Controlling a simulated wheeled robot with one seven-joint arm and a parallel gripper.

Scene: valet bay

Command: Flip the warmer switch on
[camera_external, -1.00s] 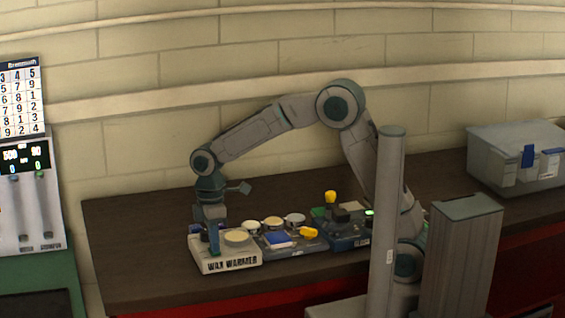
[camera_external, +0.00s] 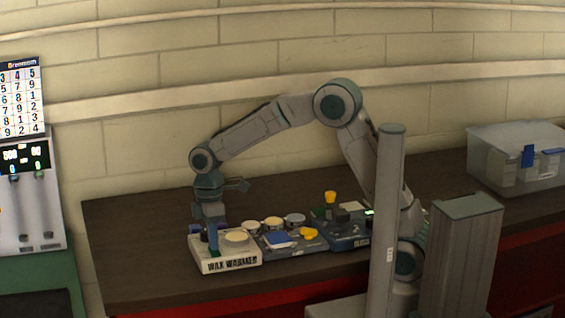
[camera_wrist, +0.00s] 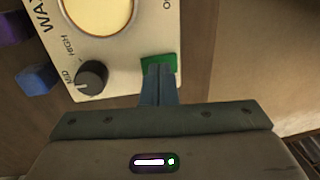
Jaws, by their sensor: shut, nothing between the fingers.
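The wax warmer (camera_external: 228,264) is a pale box with "WAX WARMER" on its front and a round cream wax pot (camera_external: 237,237) on top. In the wrist view its top (camera_wrist: 120,62) shows a black knob (camera_wrist: 91,78) with MID and HIGH marks and a green rocker switch (camera_wrist: 159,60). My gripper (camera_wrist: 158,70) is shut and empty, with its fingertips at the near edge of the green switch, covering part of it. In the external view my gripper (camera_external: 213,253) points down at the warmer's left part. I cannot tell which way the switch is tilted.
A tray (camera_external: 294,251) with small tins, a blue block and a yellow item stands right of the warmer. A dark blue unit (camera_external: 349,243) follows. Blue (camera_wrist: 37,79) and purple (camera_wrist: 14,28) blocks lie beside the warmer. A clear bin (camera_external: 518,165) stands far right. The counter's left side is clear.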

